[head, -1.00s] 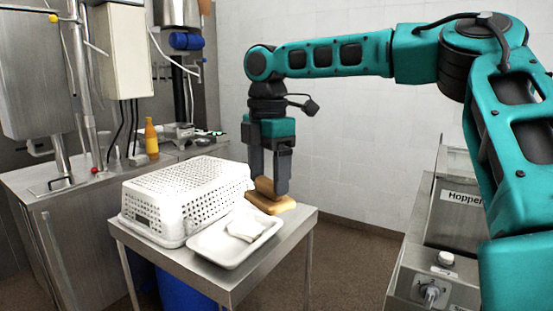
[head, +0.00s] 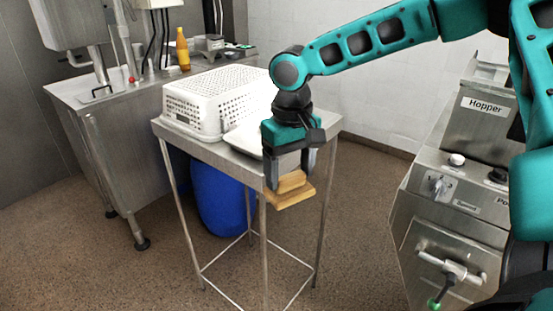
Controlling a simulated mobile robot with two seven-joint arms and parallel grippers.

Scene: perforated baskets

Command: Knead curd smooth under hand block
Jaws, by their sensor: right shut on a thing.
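My right gripper (head: 291,175) is shut on the wooden hand block (head: 290,194) by its raised grip. The block hangs in the air in front of the small steel table (head: 190,147), its flat base facing down. The white tray (head: 243,138) on the table is mostly hidden behind my gripper. The curd does not show now; my gripper covers that part of the tray. My left gripper is not in view.
A white perforated basket (head: 215,100) lies upside down on the table's left part. A blue drum (head: 222,198) stands below. A steel machine labelled Hopper (head: 485,105) stands at right. A steel bench with an orange bottle (head: 183,50) is at back left.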

